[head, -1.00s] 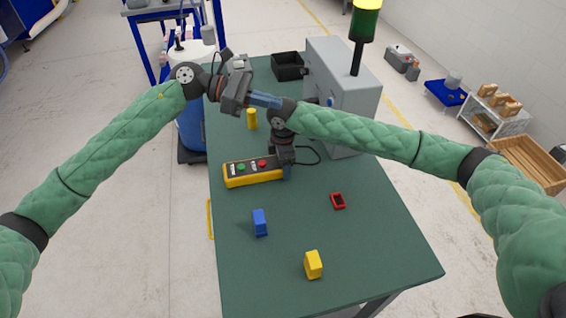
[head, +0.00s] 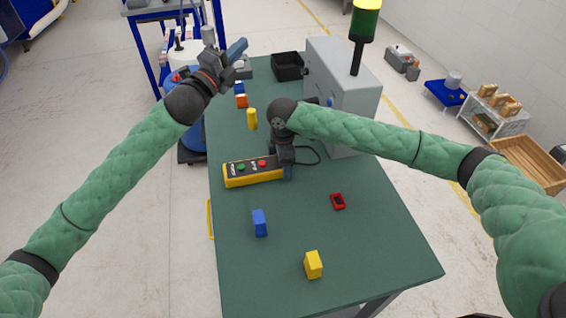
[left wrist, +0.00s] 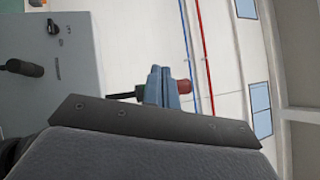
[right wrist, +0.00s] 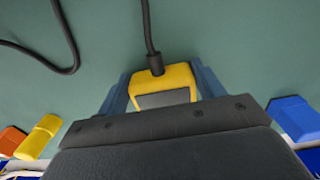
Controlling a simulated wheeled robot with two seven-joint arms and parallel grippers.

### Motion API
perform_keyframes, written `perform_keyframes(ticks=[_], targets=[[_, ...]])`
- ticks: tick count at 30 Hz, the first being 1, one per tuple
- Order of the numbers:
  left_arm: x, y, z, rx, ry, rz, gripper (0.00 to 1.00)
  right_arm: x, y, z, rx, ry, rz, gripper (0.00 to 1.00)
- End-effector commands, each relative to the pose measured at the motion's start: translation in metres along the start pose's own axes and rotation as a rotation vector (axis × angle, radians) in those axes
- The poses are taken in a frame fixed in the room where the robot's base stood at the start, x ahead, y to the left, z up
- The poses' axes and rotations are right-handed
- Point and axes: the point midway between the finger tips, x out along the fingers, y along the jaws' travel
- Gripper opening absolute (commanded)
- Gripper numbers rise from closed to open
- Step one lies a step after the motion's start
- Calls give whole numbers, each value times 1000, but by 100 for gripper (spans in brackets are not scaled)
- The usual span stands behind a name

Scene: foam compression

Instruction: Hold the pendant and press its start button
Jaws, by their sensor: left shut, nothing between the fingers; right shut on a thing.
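The yellow pendant (head: 254,180) lies on the green table in the head view, with a green button (head: 241,167) and a red button (head: 262,163) on its dark top face. My right gripper (head: 287,172) points down at the pendant's right end and is shut on it. The right wrist view shows the pendant's yellow cable end (right wrist: 165,82) between the blue fingers. My left gripper (head: 238,49) is raised above the table's far left end, away from the pendant. In the left wrist view its blue fingers (left wrist: 162,88) are together with nothing between them.
A grey machine box (head: 343,85) with a stack light (head: 366,22) stands at the back right, near a black bin (head: 288,66). A blue block (head: 260,222), yellow block (head: 313,264), red hollow piece (head: 338,201) and yellow cylinder (head: 252,119) stand on the table.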

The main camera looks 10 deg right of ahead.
Motion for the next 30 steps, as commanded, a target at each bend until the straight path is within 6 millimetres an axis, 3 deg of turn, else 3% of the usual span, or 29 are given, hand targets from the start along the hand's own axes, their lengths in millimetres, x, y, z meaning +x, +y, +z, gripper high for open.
perform_keyframes(ticks=[8,18,24,30], targets=[[-28,60,11,-332,-163,309,0,0,0,0,0,0,1,26],[-92,130,-22,-670,-267,756,0,0,0,0,0,0,1,26],[-130,150,-48,-786,-277,975,0,0,0,0,0,0,1,26],[-150,157,-61,-830,-276,1078,0,0,0,0,0,0,0,26]])
